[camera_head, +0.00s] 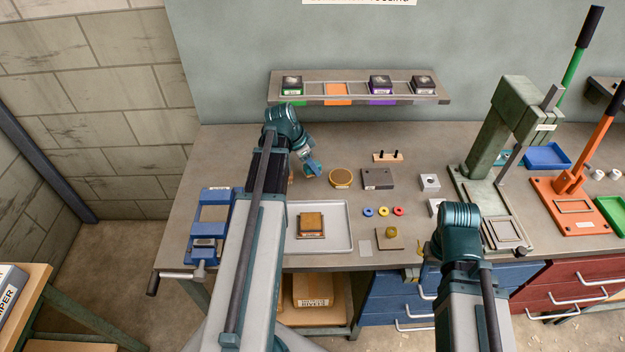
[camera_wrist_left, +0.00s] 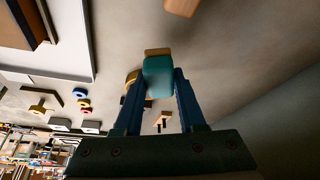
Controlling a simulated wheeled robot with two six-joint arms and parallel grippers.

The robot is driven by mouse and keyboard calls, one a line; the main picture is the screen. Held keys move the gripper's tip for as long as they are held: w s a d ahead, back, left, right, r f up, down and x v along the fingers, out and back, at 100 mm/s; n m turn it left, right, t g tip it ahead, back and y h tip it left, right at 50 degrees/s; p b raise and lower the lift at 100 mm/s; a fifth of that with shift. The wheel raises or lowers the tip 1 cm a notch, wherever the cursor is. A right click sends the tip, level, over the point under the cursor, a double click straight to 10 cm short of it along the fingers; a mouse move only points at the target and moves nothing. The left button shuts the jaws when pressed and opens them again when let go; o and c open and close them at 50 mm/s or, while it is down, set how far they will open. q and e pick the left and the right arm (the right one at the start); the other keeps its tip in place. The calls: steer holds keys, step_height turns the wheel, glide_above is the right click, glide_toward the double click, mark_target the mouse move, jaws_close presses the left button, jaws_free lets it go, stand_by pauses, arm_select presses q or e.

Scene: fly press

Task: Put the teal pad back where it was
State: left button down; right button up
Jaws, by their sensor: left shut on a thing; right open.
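The teal pad (camera_wrist_left: 158,78) is a small rounded block with a tan edge at its far end, seen in the left wrist view. My left gripper (camera_wrist_left: 160,92) is shut on it, with one blue finger on each side. In the head view my left gripper (camera_head: 312,168) is over the bench, left of a round tan disc (camera_head: 340,177), and its arm hides some bench beneath. My right gripper (camera_head: 427,252) is near the bench's front edge, largely hidden by its own wrist, and open. No marked place for the pad can be made out.
A grey tray (camera_head: 343,218) with a brown block (camera_head: 311,225) lies right of my left arm. A blue vise (camera_head: 209,222) stands at left. A shelf (camera_head: 445,97) with dark blocks is behind. A green press (camera_head: 512,125) and orange press (camera_head: 571,180) stand at right.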

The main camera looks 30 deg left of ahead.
mark_target(312, 173)
arm_select(q)
steer(key=shift+f+b, duration=1.8)
steer(key=shift+f, duration=0.1)
steer(key=shift+f, duration=0.15)
steer(key=c, duration=0.5)
jaws_free()
steer(key=shift+p+v, duration=0.6)
steer(key=shift+v, duration=0.2)
steer(key=p+v, duration=1)
steer(key=v, duration=0.1)
